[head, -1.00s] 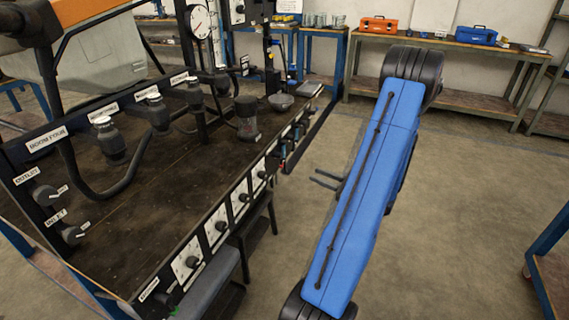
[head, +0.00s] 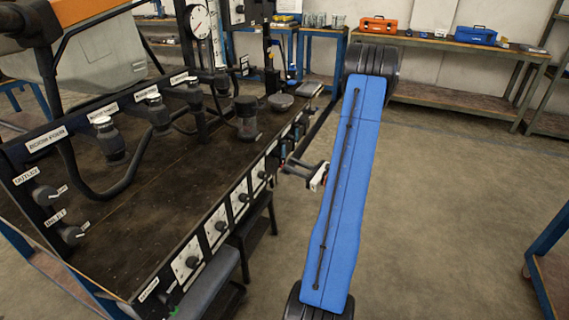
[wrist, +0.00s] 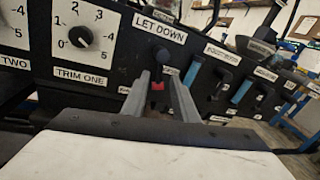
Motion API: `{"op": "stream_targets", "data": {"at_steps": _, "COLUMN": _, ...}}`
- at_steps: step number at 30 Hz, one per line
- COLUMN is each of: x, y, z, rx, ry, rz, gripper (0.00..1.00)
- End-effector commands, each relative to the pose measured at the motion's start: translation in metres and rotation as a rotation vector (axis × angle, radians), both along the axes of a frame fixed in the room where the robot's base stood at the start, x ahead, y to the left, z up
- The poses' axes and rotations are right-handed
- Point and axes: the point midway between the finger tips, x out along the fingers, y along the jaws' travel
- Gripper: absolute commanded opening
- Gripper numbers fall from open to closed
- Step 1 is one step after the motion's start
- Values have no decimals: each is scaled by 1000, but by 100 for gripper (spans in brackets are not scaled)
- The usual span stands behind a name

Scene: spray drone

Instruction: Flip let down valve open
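The LET DOWN label (wrist: 160,28) is on the dark front panel in the wrist view. Below it is a black valve body (wrist: 161,55), with a red handle part (wrist: 157,86) showing lower down between my fingers. My gripper (wrist: 160,82) is open, with one grey finger on each side of the red part. I cannot tell whether the fingers touch it. In the head view my gripper (head: 288,166) is at the right part of the bench's front panel, and the valve is too small there to make out clearly.
Two valves with blue handles (wrist: 192,73) (wrist: 241,92) sit right of the LET DOWN valve. The TRIM ONE dial (wrist: 81,37) is to its left. The bench top (head: 170,185) carries hoses and nozzles. Open floor (head: 450,200) lies to the right of my arm.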

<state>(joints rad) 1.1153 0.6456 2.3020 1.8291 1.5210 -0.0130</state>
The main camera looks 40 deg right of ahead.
Motion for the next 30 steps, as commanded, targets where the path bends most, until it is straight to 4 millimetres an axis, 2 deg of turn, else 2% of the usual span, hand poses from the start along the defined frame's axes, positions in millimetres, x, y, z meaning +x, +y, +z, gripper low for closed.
{"op": "stream_targets", "data": {"at_steps": 3, "x": 18, "y": 5, "z": 0, "rx": 0, "ry": 0, "rz": 3, "gripper": 26}}
{"op": "stream_targets", "data": {"at_steps": 9, "x": 37, "y": 8, "z": 0, "rx": 1, "ry": 1, "rz": 1, "gripper": 26}}
{"op": "stream_targets", "data": {"at_steps": 22, "x": 44, "y": 9, "z": 0, "rx": 1, "ry": 1, "rz": 0, "gripper": 26}}
{"op": "stream_targets", "data": {"at_steps": 25, "x": 44, "y": 9, "z": 0, "rx": 1, "ry": 1, "rz": 0, "gripper": 2}}
{"op": "stream_targets", "data": {"at_steps": 30, "x": 44, "y": 9, "z": 0, "rx": 1, "ry": 0, "rz": 0, "gripper": 0}}
